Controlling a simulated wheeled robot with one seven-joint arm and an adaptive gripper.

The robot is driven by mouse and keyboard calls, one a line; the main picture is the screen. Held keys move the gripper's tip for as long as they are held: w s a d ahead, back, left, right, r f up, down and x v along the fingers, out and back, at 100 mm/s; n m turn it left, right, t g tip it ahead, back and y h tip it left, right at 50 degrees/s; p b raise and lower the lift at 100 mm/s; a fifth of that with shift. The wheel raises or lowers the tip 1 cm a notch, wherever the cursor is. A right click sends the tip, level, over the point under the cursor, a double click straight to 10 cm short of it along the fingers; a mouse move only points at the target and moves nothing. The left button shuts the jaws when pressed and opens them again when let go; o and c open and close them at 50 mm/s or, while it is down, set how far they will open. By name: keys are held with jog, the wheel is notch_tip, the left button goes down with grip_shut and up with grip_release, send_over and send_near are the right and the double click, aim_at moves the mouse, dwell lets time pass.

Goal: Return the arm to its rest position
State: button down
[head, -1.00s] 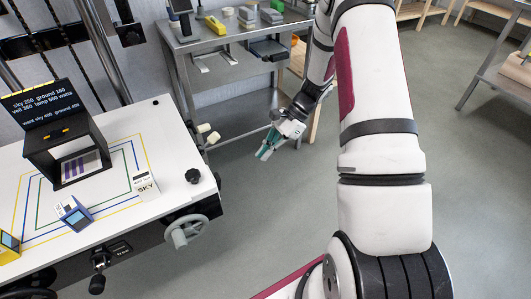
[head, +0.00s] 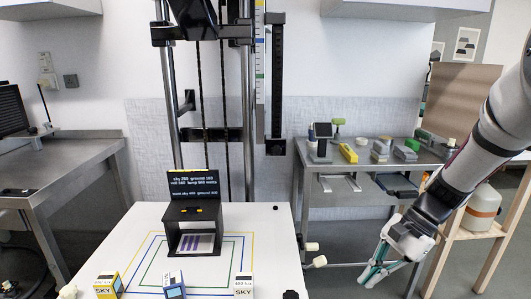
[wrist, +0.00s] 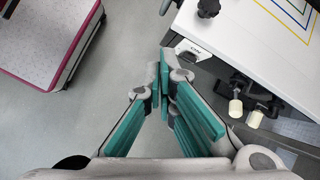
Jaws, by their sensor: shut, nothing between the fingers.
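My gripper (head: 371,275) hangs at the lower right of the head view, pointing down and left, to the right of the white enlarger table (head: 120,250). Its green-padded fingers are together and hold nothing. In the wrist view the fingers (wrist: 166,85) meet at the middle over grey floor. The table's edge with a dark knob (wrist: 208,8) shows at the upper right there. My arm comes in from the right edge of the head view.
A black display box (head: 194,222) and small meter blocks, yellow (head: 107,287), blue (head: 174,285) and white (head: 243,285), stand on the white table. A metal bench (head: 330,158) with tools stands behind. A wooden shelf (head: 465,235) holds a rounded container (head: 482,207) at right.

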jog(key=s+a+r+n+h, duration=0.2)
jog(key=s+r+n, duration=0.1)
jog(key=s+r, duration=0.35)
jog(key=s+a+r+n+h, duration=0.1)
jog(key=s+a+r+n, duration=0.3)
jog(key=s, duration=0.3)
jog(key=s+d+r+n+t+h, duration=0.25)
jog(key=s+n+h, duration=0.2)
jog(key=s, duration=0.85)
notch_tip(320, 180, up, 19)
jog(key=t+p, duration=0.3)
jog(key=p, duration=1.5)
jog(key=shift+r+y, duration=0.15)
jog(key=shift+y, duration=0.3)
jog(key=shift+n, duration=0.25)
